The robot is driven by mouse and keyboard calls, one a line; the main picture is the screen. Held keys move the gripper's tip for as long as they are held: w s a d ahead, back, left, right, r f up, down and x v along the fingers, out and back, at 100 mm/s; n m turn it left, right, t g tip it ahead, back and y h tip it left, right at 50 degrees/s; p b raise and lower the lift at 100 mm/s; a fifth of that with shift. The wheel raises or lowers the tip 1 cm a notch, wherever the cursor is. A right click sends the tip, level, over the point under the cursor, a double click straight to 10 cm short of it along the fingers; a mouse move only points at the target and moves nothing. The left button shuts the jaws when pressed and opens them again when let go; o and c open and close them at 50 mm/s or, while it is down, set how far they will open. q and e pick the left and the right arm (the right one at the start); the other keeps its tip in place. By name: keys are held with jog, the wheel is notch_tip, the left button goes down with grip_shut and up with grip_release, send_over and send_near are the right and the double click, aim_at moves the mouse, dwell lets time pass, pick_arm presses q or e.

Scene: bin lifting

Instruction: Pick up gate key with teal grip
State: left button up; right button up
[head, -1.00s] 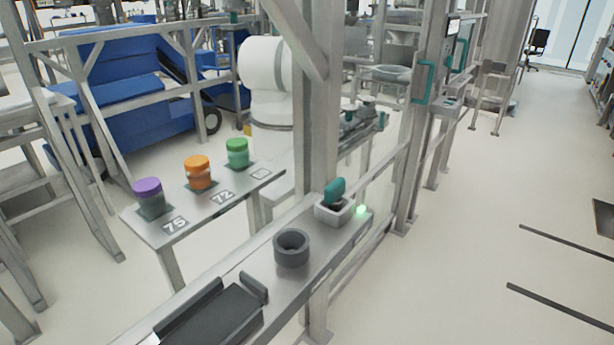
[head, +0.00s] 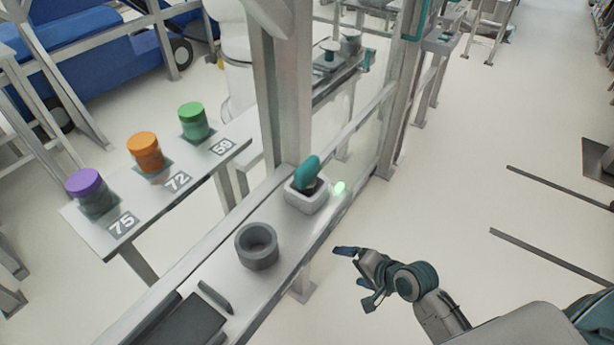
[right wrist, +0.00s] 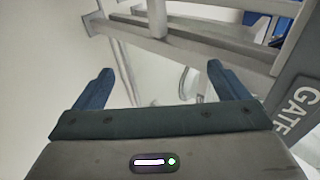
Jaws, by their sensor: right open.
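The gate key's teal grip (head: 308,170) stands up out of a pale square holder (head: 306,197) on the narrow grey shelf. The part of the key inside the holder is hidden. My right gripper (head: 352,268) is open and empty, to the right of the shelf and nearer to me than the holder, apart from both. In the right wrist view its two fingers (right wrist: 155,80) are spread with nothing between them. The key is not visible in the right wrist view. My left gripper does not show.
A dark grey round cup (head: 257,246) stands on the shelf nearer than the holder, and a black tray (head: 180,325) lies nearer still. A post (head: 287,90) rises behind. Purple, orange and green-lidded jars stand on a side table (head: 150,205). Floor at right is mostly clear.

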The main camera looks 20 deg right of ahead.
jog(key=s+a+r+m+y, duration=0.15)
jog(key=a+r, duration=0.25)
jog(key=r, duration=0.7)
jog(key=m+t+y, duration=0.5)
jog(key=m+t, duration=0.1)
jog(key=m, duration=1)
send_near(314, 168)
jog(key=x, duration=0.3)
jog(key=p+x, duration=0.1)
jog(key=x, duration=0.4)
jog(key=shift+w+p, duration=0.1)
jog(key=shift+p, duration=0.3)
jog(key=shift+w+a+p, duration=0.3)
jog(key=shift+w+a, duration=0.05)
jog(key=shift+a, duration=0.1)
jog(key=p+x, duration=0.1)
jog(key=x, duration=0.2)
jog(key=shift+a, duration=0.25)
jog(key=shift+w+a+f, duration=0.2)
jog(key=shift+w+a, duration=0.05)
jog(key=shift+w, duration=0.05)
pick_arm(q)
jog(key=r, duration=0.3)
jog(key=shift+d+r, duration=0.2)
